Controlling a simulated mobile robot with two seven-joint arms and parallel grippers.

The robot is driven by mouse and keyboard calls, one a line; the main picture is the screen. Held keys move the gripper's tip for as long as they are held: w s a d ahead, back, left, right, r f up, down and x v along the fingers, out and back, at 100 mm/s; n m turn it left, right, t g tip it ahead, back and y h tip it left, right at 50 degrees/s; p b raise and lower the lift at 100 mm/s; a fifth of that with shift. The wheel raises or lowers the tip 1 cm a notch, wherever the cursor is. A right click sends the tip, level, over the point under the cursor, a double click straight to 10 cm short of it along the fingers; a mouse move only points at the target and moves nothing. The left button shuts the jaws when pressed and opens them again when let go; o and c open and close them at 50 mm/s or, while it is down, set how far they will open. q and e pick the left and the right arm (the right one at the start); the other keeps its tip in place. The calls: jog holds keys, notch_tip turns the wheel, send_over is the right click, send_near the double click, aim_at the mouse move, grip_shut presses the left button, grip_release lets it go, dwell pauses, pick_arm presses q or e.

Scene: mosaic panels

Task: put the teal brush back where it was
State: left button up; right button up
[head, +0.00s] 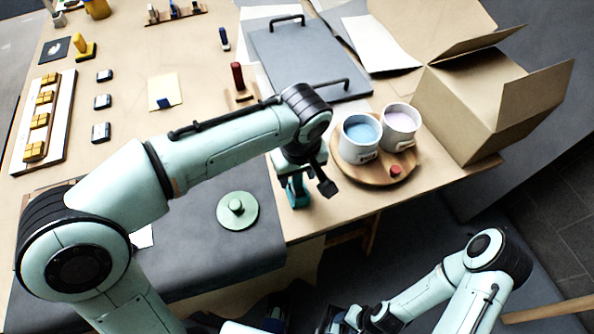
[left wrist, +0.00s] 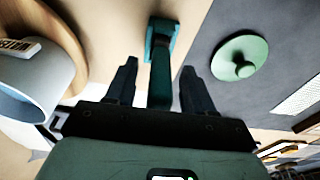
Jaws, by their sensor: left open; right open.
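The teal brush (head: 294,190) is near the front edge of the table, under my left gripper (head: 312,184), which hides part of it. In the left wrist view the brush (left wrist: 160,62) lies between the two separated fingers of my left gripper (left wrist: 160,76), with a gap on each side. Its wider end points away from the gripper, against the tan tabletop. My left gripper is open. My right gripper (head: 352,318) is low at the bottom of the head view, away from the table; it is open, with nothing seen in it.
A round wooden board (head: 372,170) with a blue-filled cup (head: 360,138) and a lilac-filled cup (head: 399,127) stands close right of the gripper. A green lid (head: 237,210) lies on the grey mat (head: 190,258) to the left. A cardboard box (head: 470,115) stands further right.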

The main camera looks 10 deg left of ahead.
aim_at(299, 193)
pick_arm(q)
notch_tip(299, 193, up, 12)
jog(key=s+p, duration=0.1)
jog(key=p, duration=0.1)
jog(key=shift+d, duration=0.4)
jog(key=shift+s, duration=0.15)
